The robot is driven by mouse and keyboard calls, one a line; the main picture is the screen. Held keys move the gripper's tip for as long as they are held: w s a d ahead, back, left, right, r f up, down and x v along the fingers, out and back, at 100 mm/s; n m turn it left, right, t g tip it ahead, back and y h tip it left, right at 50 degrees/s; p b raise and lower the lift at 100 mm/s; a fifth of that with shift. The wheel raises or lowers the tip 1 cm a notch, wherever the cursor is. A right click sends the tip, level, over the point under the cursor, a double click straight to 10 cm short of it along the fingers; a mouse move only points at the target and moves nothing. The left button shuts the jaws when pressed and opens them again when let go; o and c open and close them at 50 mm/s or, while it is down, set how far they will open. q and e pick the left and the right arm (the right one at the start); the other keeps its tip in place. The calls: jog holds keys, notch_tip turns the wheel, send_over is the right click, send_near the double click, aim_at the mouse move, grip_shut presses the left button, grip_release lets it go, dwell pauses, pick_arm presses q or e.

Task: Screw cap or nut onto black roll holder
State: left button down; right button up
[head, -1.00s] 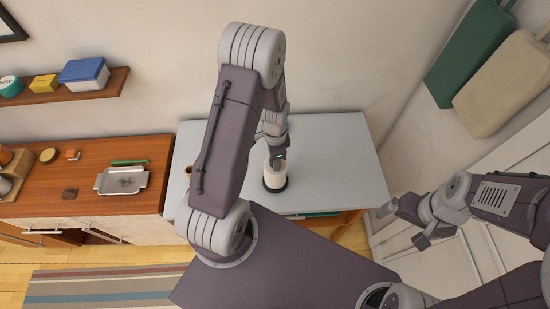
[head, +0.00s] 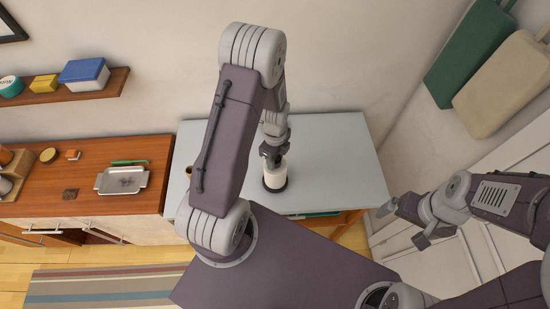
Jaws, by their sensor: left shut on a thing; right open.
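The black roll holder (head: 274,186) stands upright on the pale grey table, its dark round base showing under a white roll (head: 275,176). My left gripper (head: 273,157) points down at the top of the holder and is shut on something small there. The cap or nut is hidden by the fingers, so I cannot tell how it sits on the holder. My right gripper (head: 386,209) is open and empty, off the right edge of the table.
The grey table (head: 335,160) is clear to the right of the holder. A small brown object (head: 189,171) sits at its left edge. A wooden counter (head: 70,205) to the left carries a metal tray (head: 122,180).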

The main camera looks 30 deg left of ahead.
pick_arm(q)
jog(key=shift+s, duration=0.1)
jog(key=m, duration=0.5)
jog(key=m, duration=0.4)
jog(key=shift+f+m, duration=0.1)
jog(key=shift+m, duration=0.2)
jog(key=c, duration=0.8)
grip_release()
jog(key=shift+o, duration=0.2)
